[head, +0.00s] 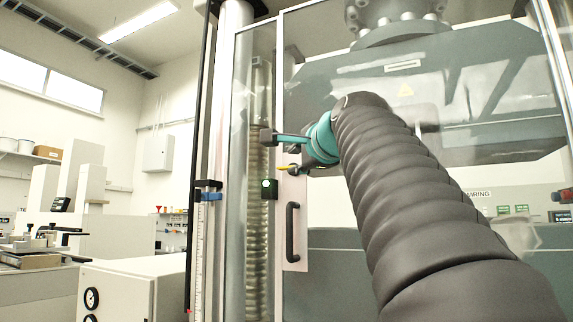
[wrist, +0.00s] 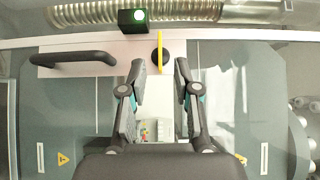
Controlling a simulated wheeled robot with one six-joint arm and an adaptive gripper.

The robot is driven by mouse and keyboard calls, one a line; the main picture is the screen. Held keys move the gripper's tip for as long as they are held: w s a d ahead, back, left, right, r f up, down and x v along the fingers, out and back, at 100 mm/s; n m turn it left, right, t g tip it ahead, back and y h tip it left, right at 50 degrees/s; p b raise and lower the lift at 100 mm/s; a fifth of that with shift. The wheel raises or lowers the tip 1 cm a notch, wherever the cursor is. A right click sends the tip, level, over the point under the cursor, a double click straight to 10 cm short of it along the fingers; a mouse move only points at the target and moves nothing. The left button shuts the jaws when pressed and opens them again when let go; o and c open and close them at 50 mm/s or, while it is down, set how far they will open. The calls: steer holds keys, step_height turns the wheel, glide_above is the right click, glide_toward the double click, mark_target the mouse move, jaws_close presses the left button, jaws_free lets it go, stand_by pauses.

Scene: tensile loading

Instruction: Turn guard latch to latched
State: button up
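The guard latch (wrist: 160,56) is a round black knob with a yellow lever on a pale plate of the guard door. In the wrist view its lever runs straight up and down the picture. In the head view the lever (head: 284,168) lies about level beside the door's edge, partly hidden near my gripper. My gripper (wrist: 159,68) is open and empty, one finger on each side of the latch line. No finger visibly touches the lever. In the head view my gripper (head: 283,152) is in front of the door, partly hidden by my arm.
A black door handle (head: 292,232) is below the latch. A black box with a lit green lamp (head: 268,188) is beside it on the post. A ribbed metal tube (wrist: 220,12) runs behind the frame. Clear guard panels cover the grey machine.

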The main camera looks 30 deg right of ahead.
steer(key=shift+s+a, duration=0.15)
steer(key=shift+s, duration=1.2)
step_height(320, 180, down, 28)
steer(key=w+d+n+g, duration=0.1)
steer(key=d+n+g, duration=0.1)
steer(key=n+g, duration=0.6)
steer(key=s+a+f+n+g, duration=0.1)
steer(key=s+a+f+n, duration=0.2)
steer(key=f, duration=0.7)
steer(key=s+a+f+n+g+y, duration=0.1)
steer(key=s+a+f+n, duration=0.3)
steer(key=s+a+f, duration=0.4)
steer(key=s+a+f+n+g+y, duration=0.1)
steer(key=s+a+f+n, duration=0.3)
steer(key=f, duration=0.9)
steer(key=s+a+g, duration=0.1)
steer(key=s, duration=0.2)
steer(key=shift+s+a+f, duration=0.2)
steer(key=shift+a, duration=0.05)
